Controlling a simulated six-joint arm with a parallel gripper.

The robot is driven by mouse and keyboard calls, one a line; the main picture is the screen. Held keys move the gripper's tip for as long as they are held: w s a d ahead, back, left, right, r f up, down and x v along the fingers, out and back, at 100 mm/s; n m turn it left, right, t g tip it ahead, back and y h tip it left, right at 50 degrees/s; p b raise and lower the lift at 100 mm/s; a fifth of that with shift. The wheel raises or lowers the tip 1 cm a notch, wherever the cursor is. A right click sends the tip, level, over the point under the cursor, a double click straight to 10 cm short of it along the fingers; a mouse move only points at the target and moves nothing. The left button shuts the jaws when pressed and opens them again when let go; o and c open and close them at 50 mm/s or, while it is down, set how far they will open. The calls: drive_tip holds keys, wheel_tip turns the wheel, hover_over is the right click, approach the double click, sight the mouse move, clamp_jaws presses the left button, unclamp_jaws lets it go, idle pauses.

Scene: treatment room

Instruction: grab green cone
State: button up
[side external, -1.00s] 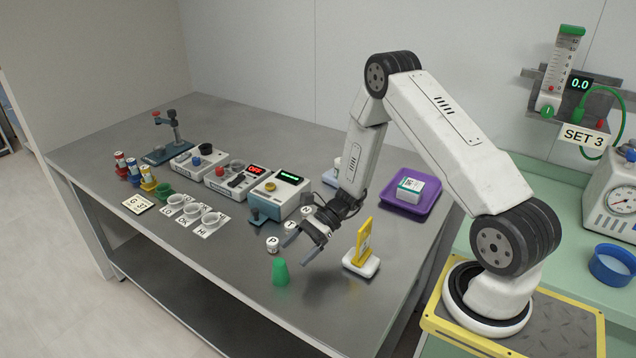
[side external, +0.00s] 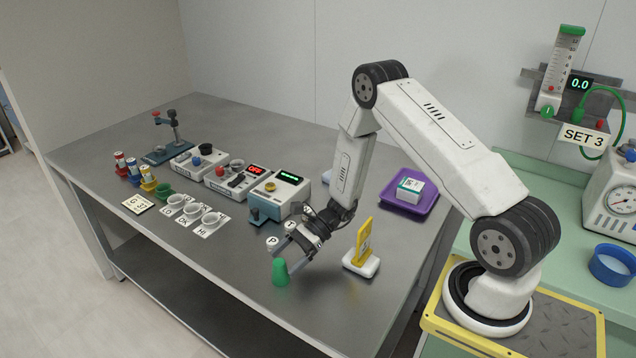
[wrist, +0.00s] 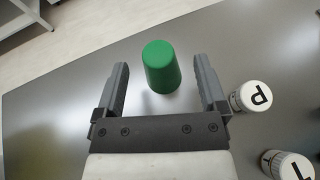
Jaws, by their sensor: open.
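The green cone (side external: 280,272) stands upright on the metal table near its front edge. In the wrist view the green cone (wrist: 161,67) lies between and slightly beyond the two fingertips, with a gap on each side. My gripper (side external: 283,257) is open and empty, pointing down at a slant toward the cone. In the wrist view my gripper (wrist: 161,62) has its jaws spread wide to either side of the cone.
White-capped jars marked P (wrist: 252,96) and T (wrist: 288,166) stand right of the gripper in the wrist view. A yellow holder on a white base (side external: 361,260) stands right of the gripper. A purple tray (side external: 409,205) lies behind. Table around the cone's front is clear.

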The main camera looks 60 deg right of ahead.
sight(274, 270)
drive_tip(key=shift+x, duration=2.25)
clamp_jaws()
